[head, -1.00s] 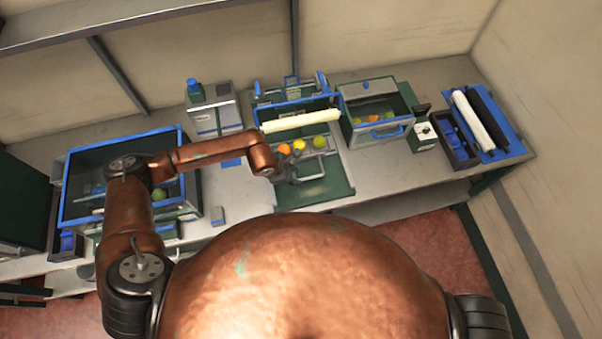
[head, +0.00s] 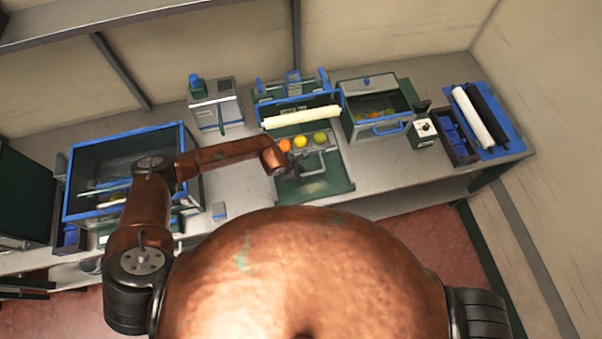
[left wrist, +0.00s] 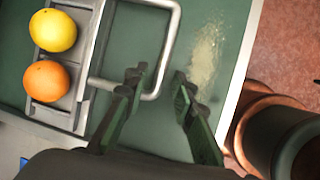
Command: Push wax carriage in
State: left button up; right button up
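The wax carriage (head: 297,154) is a grey metal cradle holding an orange, an orange-yellow fruit and a yellow-green one in a row, in front of a cream roller (head: 302,117). Its looped metal handle (left wrist: 171,45) points toward my side; the carriage (left wrist: 88,20) also shows in the left wrist view with two fruits. My left gripper (left wrist: 158,82) is open and empty, with a corner of the handle showing between its fingers; I cannot tell whether they touch. In the head view my left gripper (head: 290,182) is at the handle's near left side. My right gripper is not in view.
A blue-rimmed bin (head: 125,132) stands at left, a grey box machine (head: 216,104) behind. A green box with fruit (head: 372,108), a small control box (head: 422,130) and a blue tray with rollers (head: 487,120) stand at right.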

pick_arm(q)
grip_shut()
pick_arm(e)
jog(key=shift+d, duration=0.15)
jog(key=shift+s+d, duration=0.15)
pick_arm(q)
jog(key=shift+w, duration=0.1)
jog(key=shift+w+a+f+b, duration=0.1)
jog(key=shift+w+a+b, duration=0.1)
jog(key=shift+w+b, duration=0.35)
jog(key=shift+w+a+f+b, duration=0.1)
jog(key=shift+w+a+b, duration=0.1)
jog(key=shift+w+b, duration=0.6)
jog(key=shift+b, duration=0.2)
jog(key=shift+a+r, duration=0.1)
jog(key=shift+r, duration=0.2)
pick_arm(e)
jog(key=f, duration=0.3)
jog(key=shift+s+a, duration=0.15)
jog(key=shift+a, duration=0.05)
